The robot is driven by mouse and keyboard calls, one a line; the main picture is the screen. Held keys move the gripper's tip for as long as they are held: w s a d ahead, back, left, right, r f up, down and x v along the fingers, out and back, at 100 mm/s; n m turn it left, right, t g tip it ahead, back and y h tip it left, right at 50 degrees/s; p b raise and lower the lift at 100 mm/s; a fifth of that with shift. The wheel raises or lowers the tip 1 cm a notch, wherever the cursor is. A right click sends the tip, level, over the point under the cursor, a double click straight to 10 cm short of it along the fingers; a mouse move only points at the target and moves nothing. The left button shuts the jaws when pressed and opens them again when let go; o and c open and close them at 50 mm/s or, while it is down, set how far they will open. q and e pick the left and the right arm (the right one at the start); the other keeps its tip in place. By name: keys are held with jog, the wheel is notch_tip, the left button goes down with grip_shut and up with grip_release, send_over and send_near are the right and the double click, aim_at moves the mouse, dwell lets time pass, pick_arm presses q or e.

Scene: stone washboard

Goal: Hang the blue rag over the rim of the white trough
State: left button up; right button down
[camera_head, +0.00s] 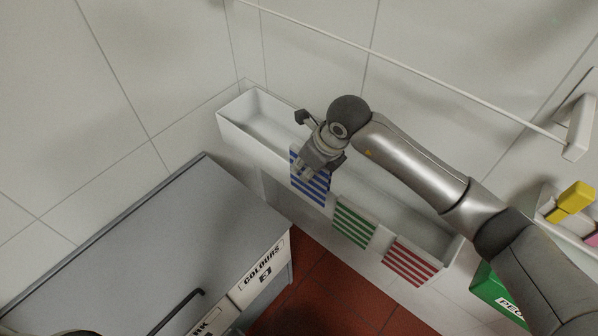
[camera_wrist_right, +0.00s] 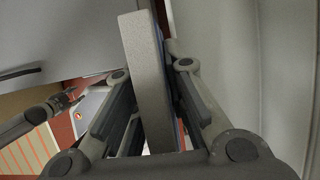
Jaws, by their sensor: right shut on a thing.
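The white trough (camera_head: 240,132) is long and narrow and runs along the wall in the head view. The blue-striped rag (camera_head: 314,191) is at its front rim, its striped face down the outside of the front wall. My right gripper (camera_head: 306,172) is shut on the rag's upper part at the rim. In the right wrist view, a pale grey slab (camera_wrist_right: 148,75) stands between the fingers, with a thin blue strip beside it. I cannot tell if this slab is rag or trough wall. Any inner flap is hidden.
A green-striped rag (camera_head: 354,222) and a red-striped rag (camera_head: 411,261) hang over the front rim to the right. A grey-lidded box (camera_head: 150,240) labelled COLOURS stands in front. A white rail (camera_head: 430,75) crosses above the trough. A green box (camera_head: 493,291) stands at the right.

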jog(key=shift+w+d+f, duration=0.15)
jog(key=shift+w+d, duration=0.45)
jog(key=shift+w, duration=0.2)
jog(key=shift+f+b, duration=0.85)
jog(key=shift+b, duration=0.1)
dwell(0.4)
jog(key=shift+f+b, duration=2.2)
jog(key=shift+f, duration=0.2)
jog(key=shift+f+b, duration=1)
jog(key=shift+f, duration=0.2)
jog(key=shift+f+b, duration=0.5)
jog(key=shift+f, duration=0.1)
